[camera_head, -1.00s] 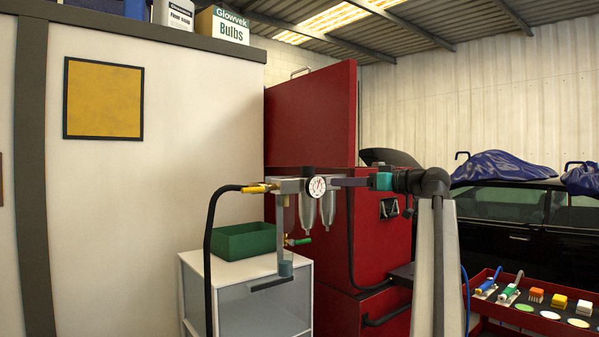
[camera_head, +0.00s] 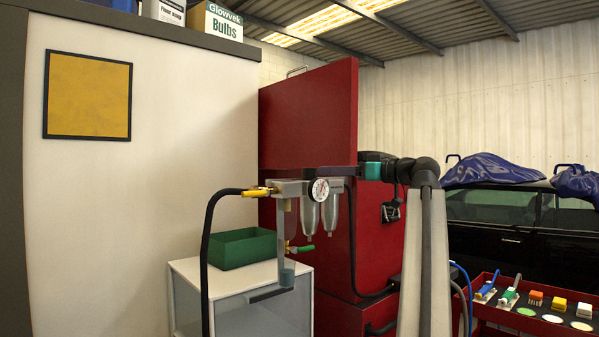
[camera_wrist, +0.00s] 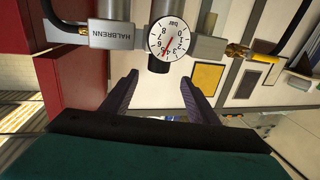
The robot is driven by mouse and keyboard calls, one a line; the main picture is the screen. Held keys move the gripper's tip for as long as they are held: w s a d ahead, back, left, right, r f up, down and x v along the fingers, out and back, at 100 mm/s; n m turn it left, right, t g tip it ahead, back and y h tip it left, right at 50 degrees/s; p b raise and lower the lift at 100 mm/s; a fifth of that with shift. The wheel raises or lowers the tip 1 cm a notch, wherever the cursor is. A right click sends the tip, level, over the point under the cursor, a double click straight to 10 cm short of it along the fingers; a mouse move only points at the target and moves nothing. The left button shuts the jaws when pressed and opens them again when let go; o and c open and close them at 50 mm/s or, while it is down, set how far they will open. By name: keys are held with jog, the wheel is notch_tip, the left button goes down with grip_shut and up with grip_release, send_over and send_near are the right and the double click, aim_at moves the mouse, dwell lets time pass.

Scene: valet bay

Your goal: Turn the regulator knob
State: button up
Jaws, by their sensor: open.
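The air regulator unit, a grey block with a white dial gauge (camera_head: 319,190) and two hanging clear bowls, stands in front of the red cabinet. In the wrist view the gauge (camera_wrist: 168,38) appears inverted, with a red needle. The black regulator knob (camera_wrist: 158,65) sits on the block beside the gauge. My gripper (camera_wrist: 160,76) is open, one finger on each side of the knob in that picture. I cannot tell whether the tips reach past it. In the head view my gripper (camera_head: 328,171) is level with the block's top, and its dark fingers hide the knob.
A yellow valve lever (camera_head: 257,192) with a black hose is on the block's left. A green bin (camera_head: 236,250) sits on a white cabinet (camera_head: 190,272) behind. The red cabinet (camera_head: 307,118) rises close behind my arm. A red tool tray (camera_head: 500,331) is at right.

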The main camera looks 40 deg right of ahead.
aim_at(308, 173)
jog(key=w+a+p, duration=0.1)
jog(key=w, duration=1.2)
jog(key=shift+w+a, duration=0.25)
jog(key=shift+a, duration=0.15)
jog(key=c, duration=0.9)
jog(key=shift+a+f, duration=0.1)
jog(key=shift+a, duration=0.2)
jog(key=shift+c, duration=0.7)
jog(key=shift+d, duration=0.25)
